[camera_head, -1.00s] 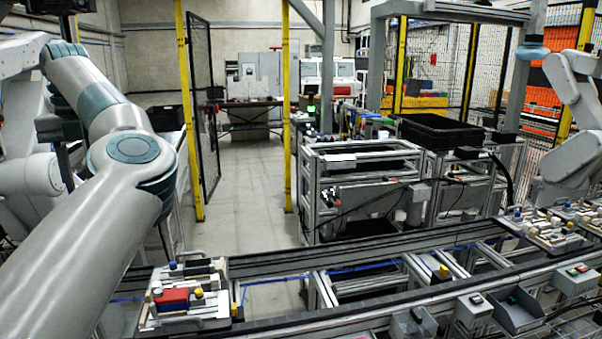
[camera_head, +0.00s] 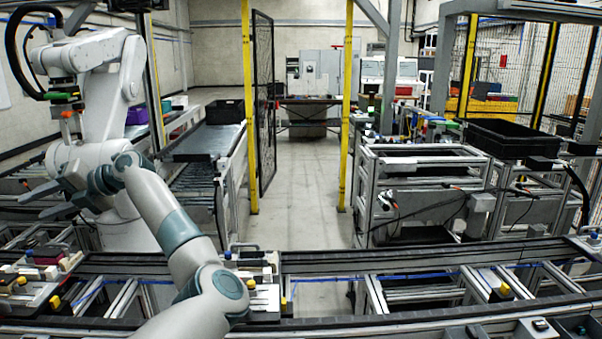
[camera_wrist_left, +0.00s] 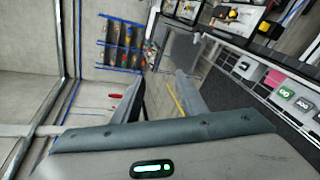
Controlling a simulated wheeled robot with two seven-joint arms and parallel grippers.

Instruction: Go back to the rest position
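My left arm rises from the bottom of the head view. Its grey gripper (camera_head: 32,204) is at the left, above the conveyor line. Its two fingers point left and stand apart, with nothing seen between them. In the left wrist view the two fingers (camera_wrist_left: 160,98) are also apart and empty, with the floor and equipment beyond. My right gripper is in neither view. A pallet fixture (camera_head: 262,282) sits on the conveyor beside my left forearm, which partly hides it. Another pallet fixture (camera_head: 30,290) lies at the far left, below the gripper.
A white robot arm (camera_head: 108,85) stands behind my left gripper, close to it in the picture. The conveyor rail (camera_head: 400,258) crosses the front. A metal frame bench (camera_head: 420,160) with a black crate (camera_head: 512,138) stands at right. Open floor (camera_head: 308,205) lies between the yellow posts.

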